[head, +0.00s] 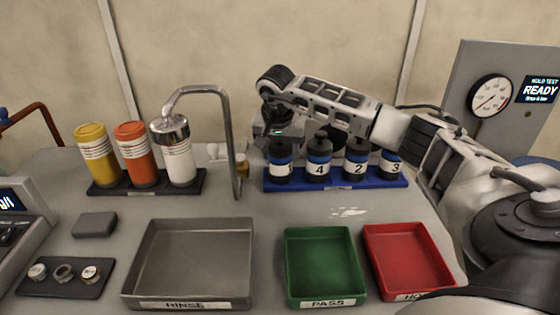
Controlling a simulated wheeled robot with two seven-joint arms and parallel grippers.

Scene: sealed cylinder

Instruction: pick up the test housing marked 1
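The test housing marked 1 (282,171) stands upright at the left end of a blue rack (335,184). It is dark with a blue band and a white label, and its top is hidden behind my gripper. My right gripper (279,140) points down over the top of this housing. Its fingertips are too dark and small to show whether they are apart or touching the housing. My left gripper is not in view.
Housings marked 4 (319,166), 2 (356,166) and 3 (391,166) stand close by in the rack. A curved metal tap (232,130) rises to its left. In front lie a grey rinse tray (190,292), a green pass tray (320,291) and a red tray (408,283).

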